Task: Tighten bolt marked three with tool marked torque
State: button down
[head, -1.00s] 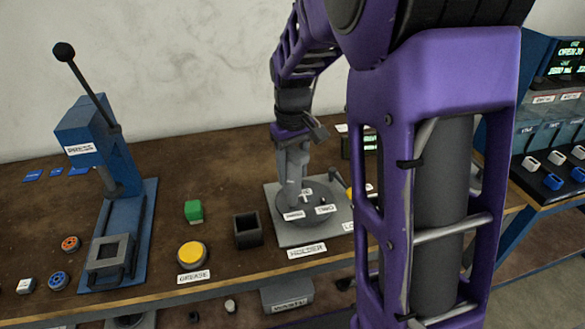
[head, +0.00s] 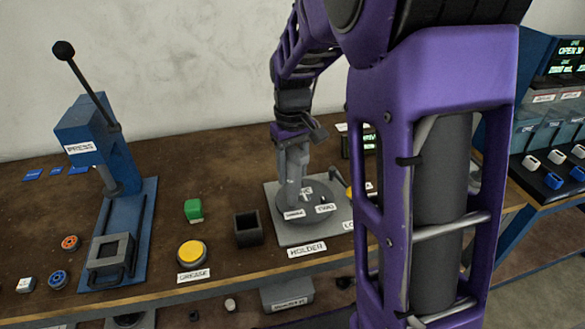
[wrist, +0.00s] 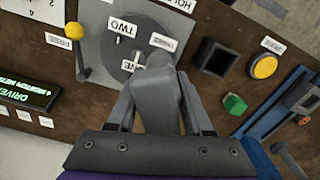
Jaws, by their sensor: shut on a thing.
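The grey holder plate (head: 278,228) carries a round grey disc (head: 310,216) with small labels. In the wrist view, the label TWO (wrist: 123,28) and the label that seems to read THREE (wrist: 163,42) show upside down. My gripper (head: 291,168) points down over the disc's left part. It is shut on a grey tool (wrist: 155,92), whose rounded end reaches the disc beside the THREE label. The tool's marking is not visible. The bolt at THREE is hidden, and contact with it cannot be told.
A black square socket (head: 247,230), a green block (head: 193,210) and the yellow GREASE button (head: 192,253) lie to the left. The blue press (head: 122,200) is farther left. A green-lit driver display (wrist: 26,92) stands beyond the lever.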

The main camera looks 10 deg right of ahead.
aim_at(293, 149)
jog(key=shift+f+b, duration=0.45)
jog(key=shift+f, duration=0.65)
dwell(1.6)
dwell(0.9)
notch_tip(293, 149, up, 3)
jog(key=shift+f+p, duration=0.2)
jog(key=shift+p, duration=1.05)
jog(key=shift+r, duration=2.3)
jog(key=shift+f, duration=0.1)
